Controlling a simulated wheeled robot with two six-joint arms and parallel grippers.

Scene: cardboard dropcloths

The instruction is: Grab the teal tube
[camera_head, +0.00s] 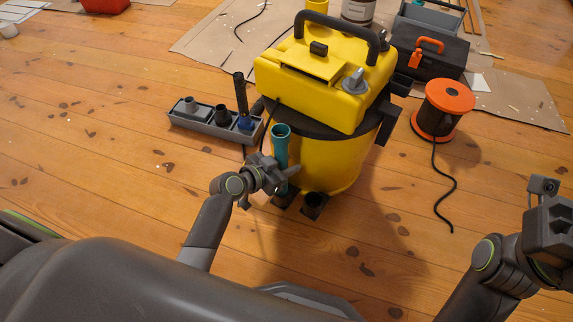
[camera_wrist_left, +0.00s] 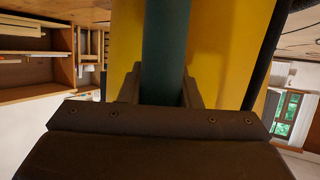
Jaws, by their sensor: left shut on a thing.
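The teal tube (camera_head: 281,147) stands upright in front of the yellow vacuum (camera_head: 326,165), its open top end facing up. My left gripper (camera_head: 279,176) is shut on the tube below its top end. In the left wrist view the tube (camera_wrist_left: 165,50) runs between the two fingers (camera_wrist_left: 162,90), with the yellow vacuum body behind it. The tube's lower end is partly hidden by the gripper. My right gripper (camera_head: 552,225) is at the right edge, away from the tube; its fingers do not show clearly.
A grey tray (camera_head: 190,124) with dark nozzles sits left of the vacuum. An orange cable reel (camera_head: 449,97) stands to the right, its black cord trailing on the floor. A dark toolbox (camera_head: 440,62) is behind it. The wooden floor at left is mostly clear.

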